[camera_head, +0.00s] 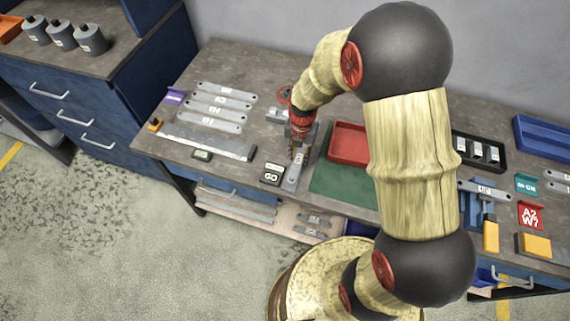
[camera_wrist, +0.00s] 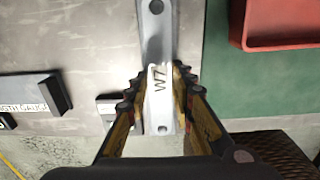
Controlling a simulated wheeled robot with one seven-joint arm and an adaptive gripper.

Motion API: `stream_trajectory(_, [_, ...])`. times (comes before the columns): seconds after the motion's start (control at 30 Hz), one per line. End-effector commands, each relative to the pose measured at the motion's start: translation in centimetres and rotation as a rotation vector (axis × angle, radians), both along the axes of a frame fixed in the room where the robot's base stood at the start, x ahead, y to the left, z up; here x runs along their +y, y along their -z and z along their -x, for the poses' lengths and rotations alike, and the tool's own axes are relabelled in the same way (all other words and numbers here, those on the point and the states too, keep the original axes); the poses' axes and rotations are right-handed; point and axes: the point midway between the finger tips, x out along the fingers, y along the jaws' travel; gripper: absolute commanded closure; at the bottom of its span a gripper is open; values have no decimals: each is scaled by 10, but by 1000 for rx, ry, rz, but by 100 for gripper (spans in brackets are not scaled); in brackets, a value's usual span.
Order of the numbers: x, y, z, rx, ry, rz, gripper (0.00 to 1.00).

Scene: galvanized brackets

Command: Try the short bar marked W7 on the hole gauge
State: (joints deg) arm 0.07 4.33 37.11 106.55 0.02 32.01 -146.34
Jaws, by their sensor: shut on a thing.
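My gripper (camera_wrist: 160,85) is shut on a short grey bar (camera_wrist: 162,112), its fingers on either side of the white W7 marking. A round hole shows at the bar's near end. A wider grey strip with a hole (camera_wrist: 155,30) lies in line beyond the marking; I cannot tell whether it is part of the bar or a separate piece beneath. In the head view my gripper (camera_head: 299,148) points down over the bench, and the bar (camera_head: 291,178) lies beside a black block marked GO (camera_head: 272,174). Contact between bar and gauge cannot be made out.
A red tray (camera_head: 348,143) and green mat (camera_head: 330,180) are close on the right. A long grey length gauge (camera_head: 205,140) and several labelled bars (camera_head: 218,101) lie left. A black compartment tray (camera_head: 478,150) stands right. The bench's front edge is close.

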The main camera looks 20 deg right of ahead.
Motion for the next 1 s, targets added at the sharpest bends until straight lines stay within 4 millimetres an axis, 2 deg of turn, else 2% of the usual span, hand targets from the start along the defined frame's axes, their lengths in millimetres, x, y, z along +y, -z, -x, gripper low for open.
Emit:
stream_trajectory(0.9, [0, 0, 0, -1, 0, 1, 100])
stream_trajectory(0.93, [0, 0, 0, -1, 0, 1, 75])
stream_trajectory(1.0, [0, 0, 0, -1, 0, 1, 71])
